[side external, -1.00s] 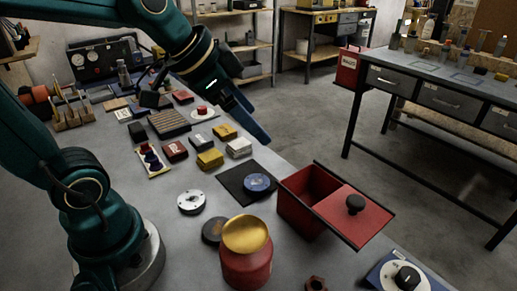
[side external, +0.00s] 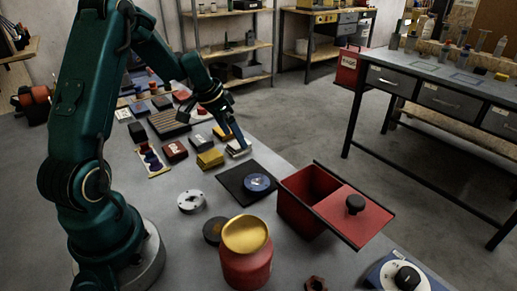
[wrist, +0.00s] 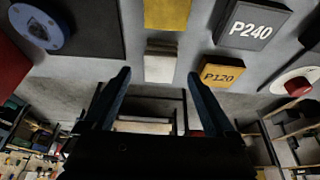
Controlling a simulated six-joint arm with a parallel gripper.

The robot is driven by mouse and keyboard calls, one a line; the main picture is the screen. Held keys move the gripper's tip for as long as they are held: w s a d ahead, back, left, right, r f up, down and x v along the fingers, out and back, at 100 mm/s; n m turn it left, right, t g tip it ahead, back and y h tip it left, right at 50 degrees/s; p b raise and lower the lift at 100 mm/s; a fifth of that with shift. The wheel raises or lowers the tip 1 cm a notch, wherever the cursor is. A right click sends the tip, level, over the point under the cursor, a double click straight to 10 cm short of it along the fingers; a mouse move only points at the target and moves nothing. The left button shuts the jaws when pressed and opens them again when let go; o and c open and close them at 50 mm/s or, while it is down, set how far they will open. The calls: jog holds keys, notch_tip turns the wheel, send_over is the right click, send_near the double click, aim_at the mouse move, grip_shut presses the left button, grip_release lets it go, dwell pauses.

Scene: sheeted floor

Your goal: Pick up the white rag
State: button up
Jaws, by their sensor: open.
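The white rag (side external: 236,153) looks like a small folded off-white stack lying flat on the grey work surface, between the yellow blocks and the black mat. It also shows in the wrist view (wrist: 160,62), upper middle, just ahead of the fingertips. My gripper (side external: 238,138) is over the rag in the side view, its fingers pointing down and partly covering it. I cannot tell whether a finger touches the rag.
Yellow blocks (side external: 209,159) and the P120 block (wrist: 222,71) lie close by, with a grey P240 block (wrist: 252,26). A black mat (side external: 234,184) holds a blue disc (side external: 257,183). A red box (side external: 300,196) and a red jar (side external: 246,265) stand nearer the camera.

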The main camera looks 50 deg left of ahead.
aim_at(237, 144)
jog(key=shift+x, duration=1.7)
grip_shut()
jog(key=shift+r, duration=0.1)
jog(key=shift+r, duration=0.75)
notch_tip(237, 144, up, 3)
jog(key=shift+f, duration=0.1)
jog(key=s+a+r, duration=0.6)
jog(key=s, duration=0.3)
jog(key=shift+s+a+r, duration=0.25)
jog(key=shift+s, duration=0.1)
